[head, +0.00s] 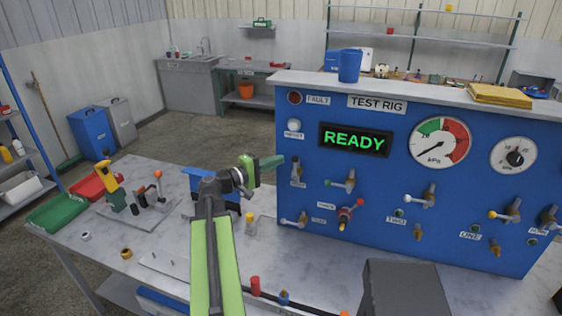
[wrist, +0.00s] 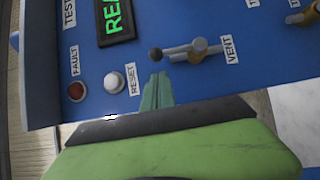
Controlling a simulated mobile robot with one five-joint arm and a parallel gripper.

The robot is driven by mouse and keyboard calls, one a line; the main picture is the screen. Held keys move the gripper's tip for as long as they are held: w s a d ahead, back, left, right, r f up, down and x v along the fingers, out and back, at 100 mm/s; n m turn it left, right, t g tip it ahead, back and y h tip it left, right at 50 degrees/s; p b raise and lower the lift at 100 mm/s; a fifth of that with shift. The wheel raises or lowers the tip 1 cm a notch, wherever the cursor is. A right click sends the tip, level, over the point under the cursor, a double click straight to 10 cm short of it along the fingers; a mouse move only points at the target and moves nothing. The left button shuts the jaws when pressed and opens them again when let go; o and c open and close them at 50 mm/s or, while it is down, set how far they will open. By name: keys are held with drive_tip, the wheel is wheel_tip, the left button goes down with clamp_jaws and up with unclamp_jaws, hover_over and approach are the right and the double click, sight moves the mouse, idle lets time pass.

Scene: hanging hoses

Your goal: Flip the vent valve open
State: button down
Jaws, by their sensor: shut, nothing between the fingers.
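The vent valve (head: 297,172) sits on the blue panel below the white reset button. In the wrist view the vent valve (wrist: 200,48) is beside its VENT label (wrist: 228,49). Its lever ends in a dark knob (wrist: 156,55) and points toward the reset button, roughly in line with the valve body. My gripper (head: 273,162) is just left of the valve in the head view. In the wrist view my gripper (wrist: 158,77) has its green fingers together and empty, with the tips near the knob; I cannot tell the exact gap in depth.
The reset button (wrist: 113,82) and red fault lamp (wrist: 76,90) are close by. Other valves, such as one with a red handle (head: 346,213), fill the panel to the right. The green READY display (head: 354,140) is above. Bottles and tools stand on the bench (head: 105,240).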

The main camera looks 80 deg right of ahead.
drive_tip(key=w+v, duration=0.1)
drive_tip(key=v, duration=1)
drive_tip(key=shift+d, duration=0.4)
drive_tip(key=shift+f, duration=0.1)
